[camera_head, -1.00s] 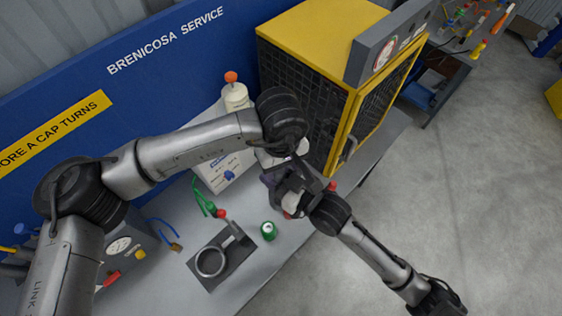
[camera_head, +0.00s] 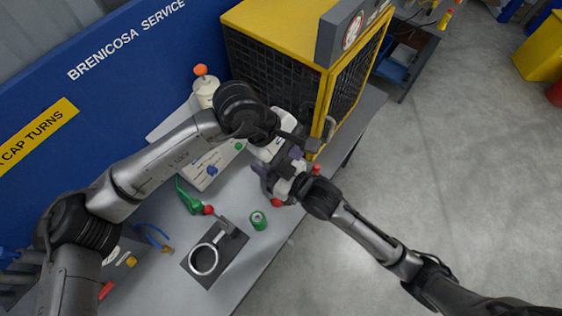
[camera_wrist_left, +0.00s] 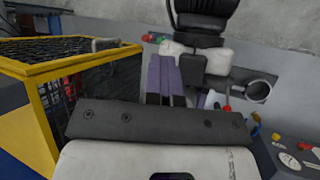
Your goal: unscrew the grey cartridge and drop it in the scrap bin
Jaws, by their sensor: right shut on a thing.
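My left gripper (camera_head: 294,152) has a white body and purple fingers. In the left wrist view its fingers (camera_wrist_left: 164,76) lie side by side at the centre, shut, with nothing visible between them. My right gripper (camera_head: 277,178), white and dark, is just in front of and below it in the head view, and close beyond the fingers in the wrist view (camera_wrist_left: 190,68). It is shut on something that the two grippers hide. I cannot make out the grey cartridge in either view. No scrap bin can be identified with certainty.
A holder with an empty ring (camera_head: 204,260) and a green can (camera_head: 258,220) stand on the grey bench. The yellow mesh cage (camera_head: 285,45) is close behind the grippers. Small red parts (camera_head: 316,170) show beside the right gripper. A yellow box (camera_head: 540,45) stands on the floor, far right.

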